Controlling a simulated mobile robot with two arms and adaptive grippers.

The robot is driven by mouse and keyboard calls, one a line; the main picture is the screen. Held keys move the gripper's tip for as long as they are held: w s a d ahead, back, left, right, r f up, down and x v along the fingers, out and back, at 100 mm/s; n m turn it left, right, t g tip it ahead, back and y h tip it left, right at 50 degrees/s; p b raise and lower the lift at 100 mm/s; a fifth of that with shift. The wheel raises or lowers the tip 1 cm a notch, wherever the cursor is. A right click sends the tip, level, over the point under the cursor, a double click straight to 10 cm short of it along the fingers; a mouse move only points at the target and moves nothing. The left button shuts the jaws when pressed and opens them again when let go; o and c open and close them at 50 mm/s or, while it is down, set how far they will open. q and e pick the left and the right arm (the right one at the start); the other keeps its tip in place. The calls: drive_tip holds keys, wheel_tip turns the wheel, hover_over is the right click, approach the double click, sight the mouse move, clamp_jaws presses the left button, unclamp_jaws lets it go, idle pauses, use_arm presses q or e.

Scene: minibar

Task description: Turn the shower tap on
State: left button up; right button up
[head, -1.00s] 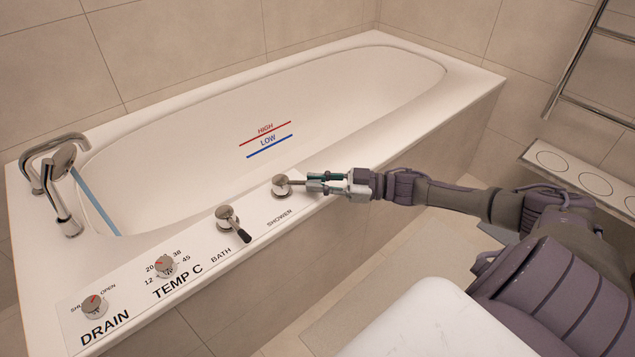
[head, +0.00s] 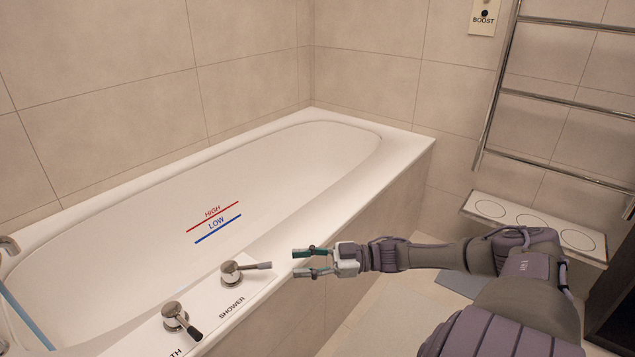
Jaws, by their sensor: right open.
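The shower tap (head: 231,272) is a round metal knob with a short lever, on the white panel along the tub's near rim, beside the printed word SHOWER. Its lever points right, toward my right gripper. My right gripper (head: 301,262) is open and empty, a little to the right of the lever's tip and apart from it. My left gripper is out of view.
The bath tap (head: 174,314), with a dark-tipped lever, is on the same panel to the lower left. The white bathtub (head: 400,148) has red HIGH and blue LOW lines inside. A towel rail (head: 497,95) and a ledge with round discs (head: 532,222) are at the right.

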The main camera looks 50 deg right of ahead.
drive_tip(key=shift+v, duration=1.95)
